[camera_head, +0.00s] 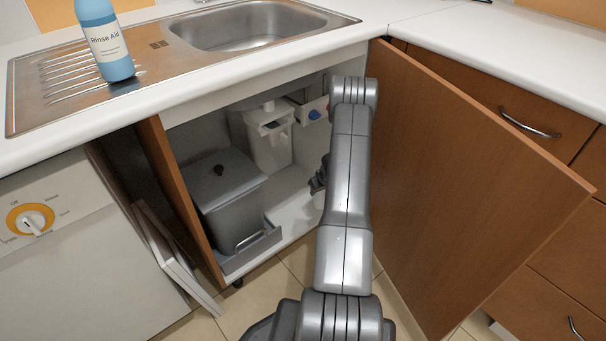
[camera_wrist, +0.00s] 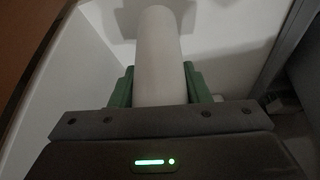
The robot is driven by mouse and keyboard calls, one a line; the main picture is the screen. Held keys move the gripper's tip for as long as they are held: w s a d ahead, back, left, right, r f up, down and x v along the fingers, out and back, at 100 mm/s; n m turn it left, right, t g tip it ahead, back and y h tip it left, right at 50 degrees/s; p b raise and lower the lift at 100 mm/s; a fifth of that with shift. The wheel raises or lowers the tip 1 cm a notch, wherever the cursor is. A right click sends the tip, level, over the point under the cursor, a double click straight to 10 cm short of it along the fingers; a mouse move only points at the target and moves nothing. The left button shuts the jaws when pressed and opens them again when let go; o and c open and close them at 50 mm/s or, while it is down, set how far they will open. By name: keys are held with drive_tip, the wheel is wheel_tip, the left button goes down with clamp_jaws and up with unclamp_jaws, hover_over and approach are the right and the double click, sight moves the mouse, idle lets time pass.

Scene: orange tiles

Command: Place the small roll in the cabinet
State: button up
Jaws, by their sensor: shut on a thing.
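The small roll (camera_wrist: 160,60) is a white upright cylinder in the wrist view. My gripper (camera_wrist: 160,88) has its green fingers on both sides of the roll and is shut on it. In the head view my gripper (camera_head: 318,180) is partly hidden behind my arm, inside the open cabinet (camera_head: 290,205) under the sink. The roll is mostly hidden by my arm there. In the wrist view the roll's far end is close to a white surface; I cannot tell whether it touches.
A grey lidded bin (camera_head: 228,195) stands in the cabinet's left part. A white container (camera_head: 270,140) is at the back. The open wooden door (camera_head: 465,180) is close to my arm on the right. A blue bottle (camera_head: 104,45) stands on the sink's drainer (camera_head: 60,95).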

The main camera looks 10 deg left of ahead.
drive_tip(key=shift+w+a+f+b, duration=0.5)
drive_tip(key=shift+w+a+f, duration=0.1)
drive_tip(key=shift+w+a, duration=1)
drive_tip(key=shift+w+a+f+b, duration=0.5)
drive_tip(key=shift+w+a, duration=0.75)
drive_tip(key=shift+w, duration=0.5)
drive_tip(key=shift+w+a+f+b, duration=0.45)
drive_tip(key=shift+w+a+f, duration=0.2)
drive_tip(key=shift+w+a, duration=0.95)
drive_tip(key=shift+d+f, duration=0.1)
drive_tip(key=shift+d, duration=0.05)
drive_tip(key=shift+f, duration=0.15)
drive_tip(key=o, duration=1)
drive_tip(key=p+v, duration=0.3)
drive_tip(key=v, duration=0.5)
